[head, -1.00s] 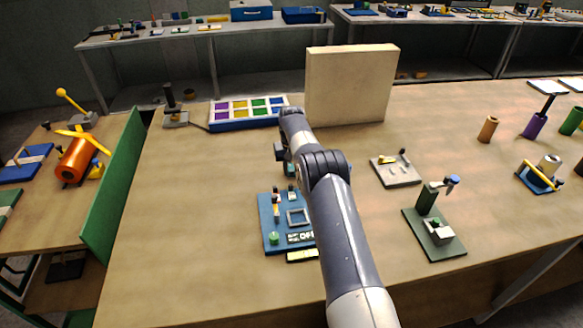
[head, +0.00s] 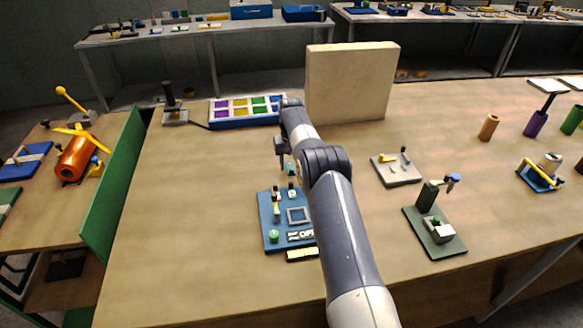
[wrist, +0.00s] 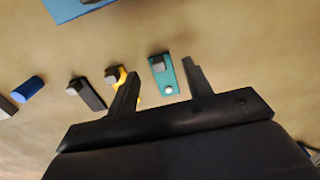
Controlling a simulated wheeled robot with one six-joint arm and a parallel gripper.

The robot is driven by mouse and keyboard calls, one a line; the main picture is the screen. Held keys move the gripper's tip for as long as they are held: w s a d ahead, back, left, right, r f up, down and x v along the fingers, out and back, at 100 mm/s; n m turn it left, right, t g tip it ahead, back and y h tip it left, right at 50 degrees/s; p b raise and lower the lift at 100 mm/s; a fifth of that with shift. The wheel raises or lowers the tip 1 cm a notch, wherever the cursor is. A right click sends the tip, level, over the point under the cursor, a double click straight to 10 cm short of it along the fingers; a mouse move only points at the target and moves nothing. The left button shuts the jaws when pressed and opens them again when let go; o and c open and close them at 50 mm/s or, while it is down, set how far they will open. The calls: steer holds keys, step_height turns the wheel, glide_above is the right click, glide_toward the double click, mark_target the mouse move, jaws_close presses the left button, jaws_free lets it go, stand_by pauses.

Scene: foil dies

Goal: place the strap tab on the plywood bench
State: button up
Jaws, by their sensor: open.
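A flat teal tab (wrist: 163,75) with a grey block at one end and a pale round spot at the other lies on the plywood bench (head: 190,220). It looks like the strap tab, but nothing labels it. My gripper (wrist: 161,68) is open and empty, its two fingers spread above the bench. In the wrist view the teal tab appears between the fingers; the height gap is unclear. In the head view my gripper (head: 284,160) points down behind the blue panel, with a bit of teal beside it; my arm hides much of that area.
In the wrist view, a yellow piece (wrist: 120,78), a black tab (wrist: 87,93) and a blue cylinder (wrist: 27,89) lie left of the teal tab. A blue panel (head: 270,238), colored compartment tray (head: 213,125) and tall beige block (head: 350,85) stand nearby. The bench's left part is clear.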

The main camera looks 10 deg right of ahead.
step_height(320, 180, up, 10)
steer(key=shift+p, duration=0.3)
